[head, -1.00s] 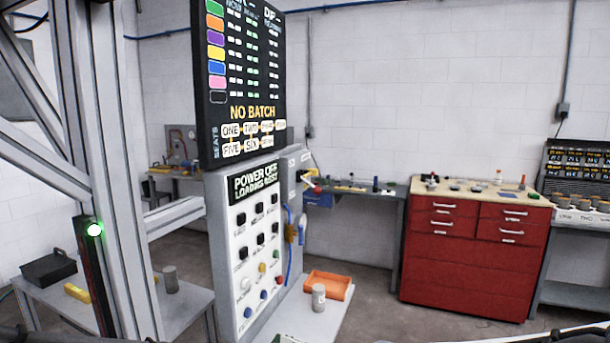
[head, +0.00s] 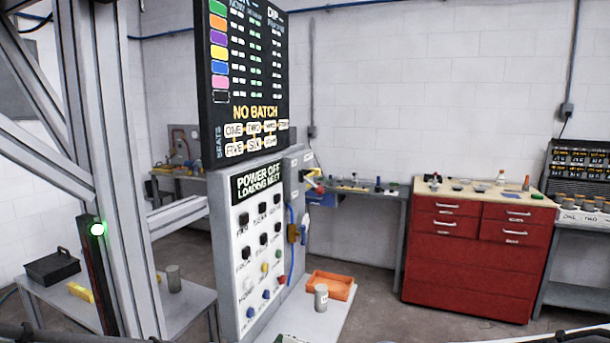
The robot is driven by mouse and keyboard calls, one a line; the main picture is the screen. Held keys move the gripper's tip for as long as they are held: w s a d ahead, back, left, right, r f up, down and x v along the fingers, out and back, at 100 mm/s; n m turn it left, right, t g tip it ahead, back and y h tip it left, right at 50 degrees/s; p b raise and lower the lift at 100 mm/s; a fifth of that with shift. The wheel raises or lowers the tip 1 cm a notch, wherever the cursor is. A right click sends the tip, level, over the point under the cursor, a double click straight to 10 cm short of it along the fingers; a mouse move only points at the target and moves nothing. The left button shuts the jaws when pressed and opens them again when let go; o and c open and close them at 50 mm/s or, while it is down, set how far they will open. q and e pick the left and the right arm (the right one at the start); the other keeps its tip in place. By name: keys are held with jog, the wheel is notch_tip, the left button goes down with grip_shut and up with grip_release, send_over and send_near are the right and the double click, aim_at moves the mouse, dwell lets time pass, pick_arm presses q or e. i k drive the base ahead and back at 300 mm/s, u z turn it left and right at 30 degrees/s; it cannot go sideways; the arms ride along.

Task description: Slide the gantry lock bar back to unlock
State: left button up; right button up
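The gantry's grey metal frame (head: 128,200) stands at the left of the head view. A dark upright strip with a lit green lamp (head: 97,229) is fixed to it. I cannot make out a lock bar for certain. A control panel (head: 260,245) reading "POWER OFF LOADING NEST" stands right of the frame, with several buttons. On its right side are a red-tipped handle (head: 313,182), a brass-coloured part (head: 292,234) and a blue cable. Neither of my grippers is in view.
An orange tray (head: 341,283) and a grey cylinder (head: 321,298) sit on a pale surface beside the panel. A low table (head: 180,312) with a black box (head: 52,268) is at left. A red drawer cabinet (head: 462,270) stands at right. Some floor between shows clear.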

aim_at(315, 172)
jog(key=u, duration=0.2)
jog(key=i, duration=0.9)
jog(key=z, duration=0.4)
